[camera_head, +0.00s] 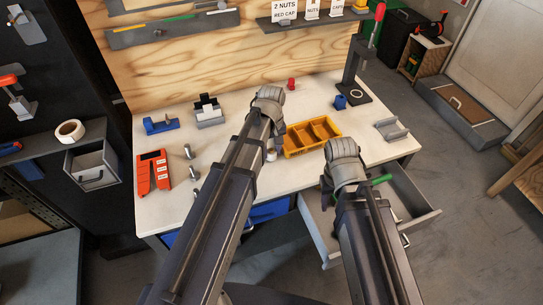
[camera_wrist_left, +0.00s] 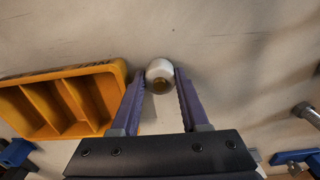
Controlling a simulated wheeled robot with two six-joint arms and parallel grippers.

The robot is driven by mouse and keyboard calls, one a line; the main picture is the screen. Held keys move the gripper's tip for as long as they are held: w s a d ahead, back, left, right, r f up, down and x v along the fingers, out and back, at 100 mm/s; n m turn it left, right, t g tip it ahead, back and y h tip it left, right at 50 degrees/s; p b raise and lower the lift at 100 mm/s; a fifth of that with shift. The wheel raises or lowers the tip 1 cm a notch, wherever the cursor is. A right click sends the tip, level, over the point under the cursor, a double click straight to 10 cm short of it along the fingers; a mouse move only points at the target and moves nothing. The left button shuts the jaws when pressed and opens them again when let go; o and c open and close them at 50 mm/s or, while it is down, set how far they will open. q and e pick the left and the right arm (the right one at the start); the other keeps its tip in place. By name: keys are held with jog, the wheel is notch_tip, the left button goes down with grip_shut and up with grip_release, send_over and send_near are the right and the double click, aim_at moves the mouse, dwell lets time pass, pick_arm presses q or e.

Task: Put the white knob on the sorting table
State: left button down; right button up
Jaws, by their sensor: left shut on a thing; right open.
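The white knob (camera_wrist_left: 159,68), round with a brass-coloured centre, is between the fingertips of my left gripper (camera_wrist_left: 160,82), which is shut on it. In the head view the knob (camera_head: 271,155) shows just left of the yellow tray, partly hidden by my left arm. It is over or on the pale-topped table (camera_head: 235,150); I cannot tell whether it touches the top. Whether this is the sorting table is not marked. My right gripper (camera_head: 326,186) is open, by the table's front edge above the pulled-out drawer, its fingers partly hidden.
The yellow divided tray (camera_head: 312,137) stands beside my left gripper. An orange rack (camera_head: 153,172), several metal bolts and blue holders stand at the left. A red-handled press (camera_head: 362,60) is at the back right. The open drawer (camera_head: 408,205) juts out in front.

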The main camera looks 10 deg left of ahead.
aim_at(272, 152)
pick_arm(q)
jog(key=shift+f, duration=0.25)
pick_arm(e)
jog(key=shift+f, duration=0.25)
pick_arm(q)
jog(key=shift+f, duration=0.2)
jog(key=shift+c, duration=2)
grip_release()
pick_arm(e)
jog(key=shift+f, duration=0.15)
pick_arm(q)
jog(key=shift+r, duration=0.2)
notch_tip(272, 152, up, 12)
jog(key=p, duration=1.2)
jog(key=s+d+m+y, duration=0.1)
jog(key=s+d+m, duration=0.9)
jog(key=s, duration=0.4)
jog(key=shift+s+m, duration=0.3)
jog(key=shift+s, duration=0.05)
pick_arm(e)
notch_tip(272, 152, up, 12)
